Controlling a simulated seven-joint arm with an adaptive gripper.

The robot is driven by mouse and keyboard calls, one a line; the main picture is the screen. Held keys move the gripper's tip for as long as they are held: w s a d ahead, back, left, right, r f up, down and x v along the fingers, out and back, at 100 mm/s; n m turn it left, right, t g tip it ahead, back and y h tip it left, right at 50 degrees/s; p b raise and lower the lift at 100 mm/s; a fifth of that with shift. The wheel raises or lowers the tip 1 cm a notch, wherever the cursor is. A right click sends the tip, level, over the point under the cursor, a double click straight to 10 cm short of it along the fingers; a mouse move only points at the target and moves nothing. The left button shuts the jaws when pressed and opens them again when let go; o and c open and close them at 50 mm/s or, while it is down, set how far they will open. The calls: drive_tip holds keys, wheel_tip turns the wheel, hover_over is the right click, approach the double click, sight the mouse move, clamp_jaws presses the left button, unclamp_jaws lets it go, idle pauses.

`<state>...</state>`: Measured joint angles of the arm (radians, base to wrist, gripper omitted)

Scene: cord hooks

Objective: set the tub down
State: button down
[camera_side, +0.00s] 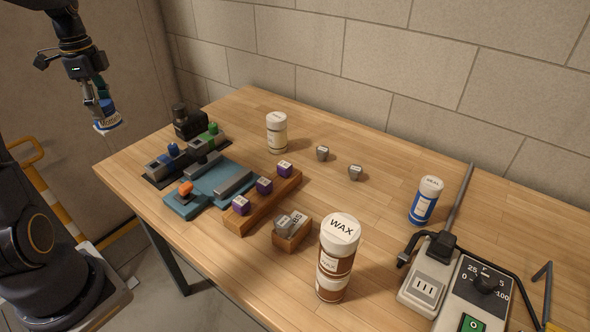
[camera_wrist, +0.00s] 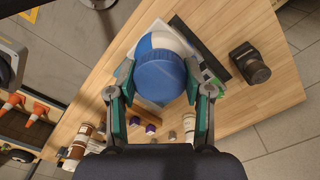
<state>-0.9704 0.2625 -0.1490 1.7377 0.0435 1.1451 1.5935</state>
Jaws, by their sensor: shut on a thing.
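My gripper (camera_side: 98,104) hangs in the air at the upper left of the side view, beyond the table's left edge in that picture. It is shut on a small tub (camera_side: 107,123) with white and blue surfaces, held tilted and clear of the table. In the wrist view the tub (camera_wrist: 160,76) shows a round, ridged blue part between the two fingers (camera_wrist: 159,88), with a finger on each side. White and blue surfaces show beyond it. The wooden table (camera_side: 385,165) has nothing of the tub touching it.
A blue fixture (camera_side: 205,199), a black device (camera_side: 190,122) and a wooden rail (camera_side: 255,208) with purple-sided cubes occupy the table's left part. Wood beyond the grey cubes is clear.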

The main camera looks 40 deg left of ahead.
sight(112, 125)
wheel_tip(112, 125, down, 6)
drive_tip(key=shift+w+a+f, duration=0.1)
drive_tip(key=shift+w, duration=0.05)
drive_tip(key=shift+w+a+f, duration=1.4)
drive_tip(key=shift+w+f, duration=0.4)
drive_tip(key=shift+f, duration=0.35)
drive_tip(key=shift+w+a+f, duration=1.4)
drive_tip(key=shift+w+f, duration=0.35)
drive_tip(key=shift+f, duration=0.4)
drive_tip(key=shift+w+a+f, duration=1.4)
drive_tip(key=shift+w+f, duration=0.4)
drive_tip(key=shift+f, duration=0.35)
drive_tip(key=shift+f, duration=0.15)
drive_tip(key=shift+c, duration=2.3)
unclamp_jaws()
